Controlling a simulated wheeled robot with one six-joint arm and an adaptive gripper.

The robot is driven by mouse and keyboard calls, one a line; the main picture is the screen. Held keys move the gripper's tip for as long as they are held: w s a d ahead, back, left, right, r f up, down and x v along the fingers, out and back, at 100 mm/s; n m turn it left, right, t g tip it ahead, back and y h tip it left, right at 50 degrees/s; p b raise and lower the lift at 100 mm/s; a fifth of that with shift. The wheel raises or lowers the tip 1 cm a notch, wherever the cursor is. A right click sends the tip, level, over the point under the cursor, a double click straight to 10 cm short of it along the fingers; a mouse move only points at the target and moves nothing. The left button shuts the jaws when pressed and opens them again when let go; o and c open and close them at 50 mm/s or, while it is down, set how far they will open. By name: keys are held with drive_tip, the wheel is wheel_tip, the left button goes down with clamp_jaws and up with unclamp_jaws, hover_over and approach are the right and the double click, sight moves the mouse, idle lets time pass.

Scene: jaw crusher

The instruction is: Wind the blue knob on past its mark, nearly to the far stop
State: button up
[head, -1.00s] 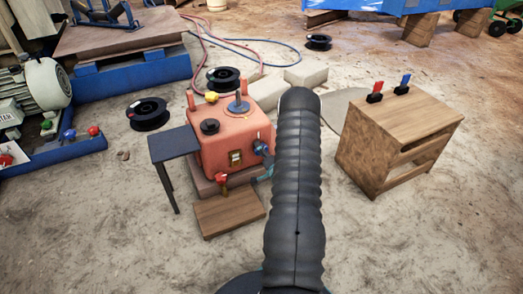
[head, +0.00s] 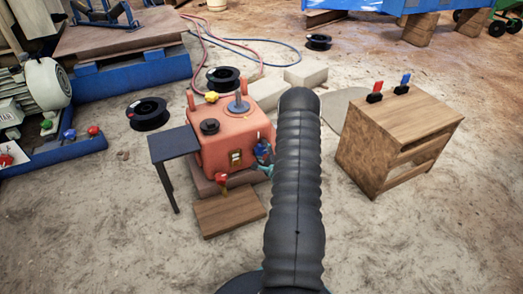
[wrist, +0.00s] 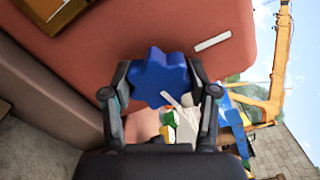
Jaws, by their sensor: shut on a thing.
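The blue knob (wrist: 160,76) is lobed and sits on a face of the red box (wrist: 100,40) in the wrist view. My gripper (wrist: 160,88) has one finger on each side of it and is shut on it. A white mark (wrist: 213,41) lies on the red face, up and right of the knob and apart from it. A short white line shows at the knob's lower edge. In the head view the knob (head: 259,150) is on the right front of the box (head: 215,150), partly hidden by my gripper (head: 262,168).
A wooden cabinet (head: 400,130) stands right, with floor between.

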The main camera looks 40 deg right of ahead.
drive_tip(key=m, duration=0.5)
drive_tip(key=shift+m, duration=0.4)
idle(0.4)
drive_tip(key=o, duration=1.2)
drive_tip(key=shift+c, duration=0.2)
drive_tip(key=v, duration=1.2)
